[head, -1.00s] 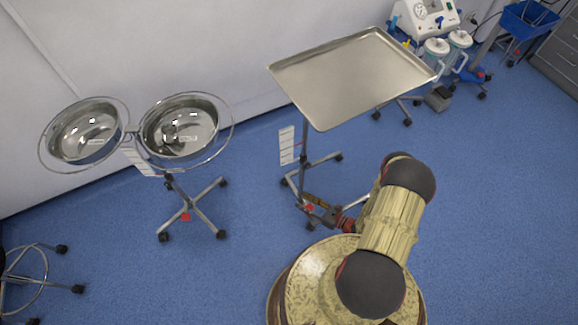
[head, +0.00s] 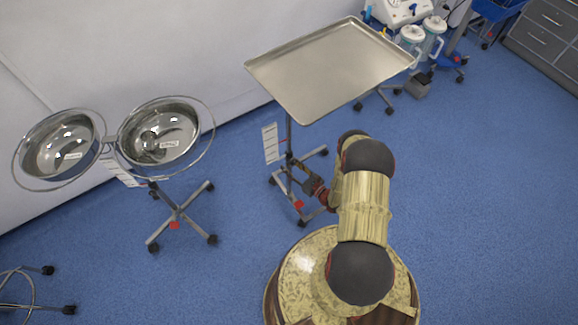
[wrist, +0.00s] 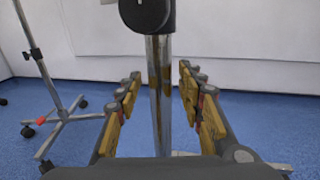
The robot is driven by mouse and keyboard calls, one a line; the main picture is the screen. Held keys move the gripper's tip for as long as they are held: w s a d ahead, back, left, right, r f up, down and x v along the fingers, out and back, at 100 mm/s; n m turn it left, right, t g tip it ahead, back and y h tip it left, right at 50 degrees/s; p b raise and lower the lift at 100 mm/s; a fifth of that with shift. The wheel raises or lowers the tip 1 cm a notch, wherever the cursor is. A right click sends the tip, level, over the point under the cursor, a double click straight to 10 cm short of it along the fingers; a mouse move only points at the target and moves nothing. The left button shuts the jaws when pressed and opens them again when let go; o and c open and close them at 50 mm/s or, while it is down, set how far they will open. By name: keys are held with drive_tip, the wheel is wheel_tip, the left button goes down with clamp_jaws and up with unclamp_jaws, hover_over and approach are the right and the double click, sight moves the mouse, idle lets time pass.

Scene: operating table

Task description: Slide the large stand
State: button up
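The large stand has a wide flat metal tray (head: 335,65) on top, an upright pole and a wheeled base (head: 300,205) on the blue floor. In the head view my gripper (head: 302,172) is low beside the pole, under the tray. In the wrist view the shiny pole (wrist: 160,95) stands upright between the two yellow-and-grey fingers of my gripper (wrist: 158,100). The fingers are apart, with a visible gap on each side of the pole. A dark round knob or collar (wrist: 147,12) sits on the pole above the fingers.
A smaller wheeled stand with two steel bowls (head: 160,135) stands to the left. The white wall (head: 150,50) runs behind both stands. Medical equipment (head: 405,12) stands at the back right. The blue floor to the right (head: 490,190) is clear.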

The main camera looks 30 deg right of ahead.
drive_tip(key=shift+w+a, duration=0.1)
drive_tip(key=shift+w, duration=0.2)
drive_tip(key=shift+c, duration=0.2)
clamp_jaws()
idle(0.6)
